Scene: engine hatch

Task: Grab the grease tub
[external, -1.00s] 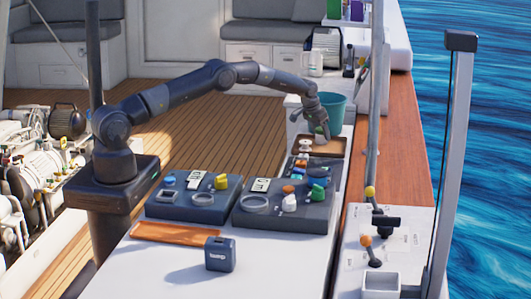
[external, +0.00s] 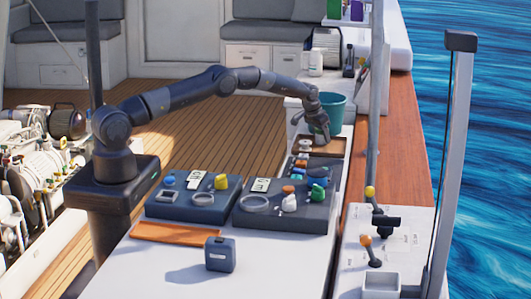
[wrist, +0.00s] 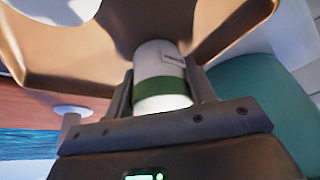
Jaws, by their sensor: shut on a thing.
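The grease tub (wrist: 158,62) appears to be the white cylinder with a green band and a small label in the wrist view. It stands between the fingers of my gripper (wrist: 160,92), which is shut on its sides. Its far end is at the brown tray (wrist: 90,65). In the external view my gripper (external: 319,136) is down at the wooden tray (external: 336,147), in front of the teal bucket. The tub is mostly hidden by the fingers there.
The teal bucket (external: 332,107) stands close behind my gripper. A white round item (external: 305,146) is in the tray, left of the gripper. Dark organizers with small parts (external: 285,205) lie nearer on the counter. A dark blue box (external: 220,255) stands in front.

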